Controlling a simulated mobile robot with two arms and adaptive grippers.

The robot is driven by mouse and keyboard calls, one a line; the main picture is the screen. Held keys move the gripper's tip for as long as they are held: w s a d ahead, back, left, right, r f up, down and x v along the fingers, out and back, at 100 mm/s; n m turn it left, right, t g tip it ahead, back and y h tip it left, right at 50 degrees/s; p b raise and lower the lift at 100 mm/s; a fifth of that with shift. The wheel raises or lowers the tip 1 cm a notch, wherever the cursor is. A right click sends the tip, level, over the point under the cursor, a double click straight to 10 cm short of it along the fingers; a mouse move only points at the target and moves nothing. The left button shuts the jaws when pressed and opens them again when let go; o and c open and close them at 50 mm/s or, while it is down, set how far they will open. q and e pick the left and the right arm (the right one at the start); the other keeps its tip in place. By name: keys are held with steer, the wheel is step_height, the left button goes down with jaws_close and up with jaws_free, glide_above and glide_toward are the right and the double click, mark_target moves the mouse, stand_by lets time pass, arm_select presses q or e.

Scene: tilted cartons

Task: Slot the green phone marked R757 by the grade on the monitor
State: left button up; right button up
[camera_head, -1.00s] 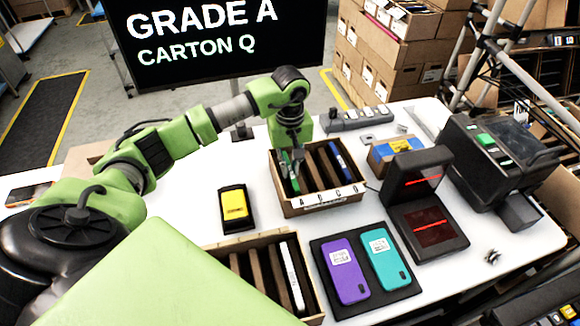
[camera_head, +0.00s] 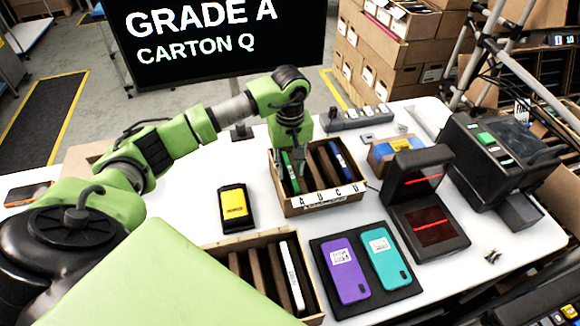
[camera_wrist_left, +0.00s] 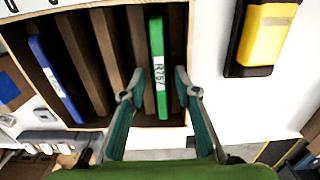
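The monitor (camera_head: 205,40) reads GRADE A, CARTON Q. The green phone (camera_wrist_left: 157,65), labelled R757, stands on edge in the leftmost slot of the far carton (camera_head: 325,201) as the head view shows it; it also shows there (camera_head: 289,178). The letters on the carton's front strip are hard to read, but the first is A. My left gripper (camera_wrist_left: 155,88) is over this slot. Its teal fingers are spread apart on either side of the phone, with visible gaps. My right gripper is not in view.
A blue phone (camera_head: 340,160) stands in the far carton's right slot. A nearer carton (camera_head: 313,298) holds a white phone (camera_head: 292,277). Purple (camera_head: 345,268) and teal (camera_head: 386,258) phones lie on a dark mat. A yellow device (camera_head: 235,206) sits left; a scanner (camera_head: 427,228) sits right.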

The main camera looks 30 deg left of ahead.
arm_select(q)
step_height(320, 180, up, 12)
stand_by(0.6)
step_height(320, 180, up, 7)
steer(key=p, duration=0.4)
stand_by(0.3)
stand_by(0.5)
